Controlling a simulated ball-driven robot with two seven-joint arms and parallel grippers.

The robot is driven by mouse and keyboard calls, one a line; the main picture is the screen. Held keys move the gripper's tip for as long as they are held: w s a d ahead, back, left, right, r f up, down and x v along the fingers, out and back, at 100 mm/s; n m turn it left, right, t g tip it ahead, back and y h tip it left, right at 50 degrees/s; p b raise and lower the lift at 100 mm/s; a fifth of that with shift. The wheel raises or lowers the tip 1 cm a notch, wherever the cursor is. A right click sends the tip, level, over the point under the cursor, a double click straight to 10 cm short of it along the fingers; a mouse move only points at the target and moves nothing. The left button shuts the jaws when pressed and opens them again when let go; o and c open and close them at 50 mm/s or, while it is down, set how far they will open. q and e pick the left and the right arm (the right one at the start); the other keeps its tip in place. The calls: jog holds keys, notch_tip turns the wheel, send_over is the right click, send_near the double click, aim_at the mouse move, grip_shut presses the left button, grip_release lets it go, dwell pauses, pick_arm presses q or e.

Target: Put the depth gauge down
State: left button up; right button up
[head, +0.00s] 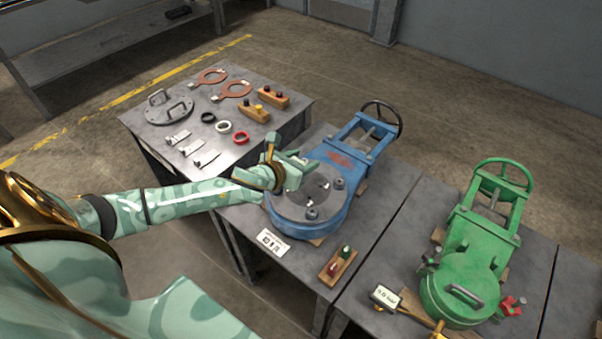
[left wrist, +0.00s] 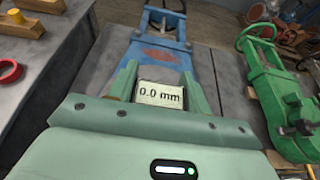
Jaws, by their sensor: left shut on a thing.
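My left gripper (head: 298,163) is over the left part of the blue valve (head: 340,155), above its round dark top. In the left wrist view my left gripper (left wrist: 160,88) is shut on the depth gauge (left wrist: 160,95), whose pale display reads 0.0 mm between the two green fingers. In the head view the gauge is mostly hidden by the gripper, and I cannot tell whether its tip touches the valve. My right gripper is not in view.
A green valve (head: 465,280) stands on the right table beside a small labelled device (head: 384,297). A wooden block with red and green pieces (head: 338,266) and a white card (head: 272,242) lie in front of the blue valve. Rings, tags and a round cover (head: 169,111) occupy the left table.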

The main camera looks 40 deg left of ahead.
pick_arm(q)
jog(key=shift+w+a+f, duration=0.1)
jog(key=shift+a+f, duration=0.15)
jog(key=f+b, duration=0.2)
jog(key=f, duration=0.2)
jog(key=shift+a+b, duration=0.35)
jog(key=shift+b, duration=0.05)
jog(key=shift+r, duration=0.2)
jog(key=o, duration=1.3)
jog(key=shift+f, duration=0.15)
jog(key=shift+r, duration=0.25)
jog(key=p+v, duration=0.4)
jog(key=v, duration=0.8)
jog(key=shift+d+f, duration=0.1)
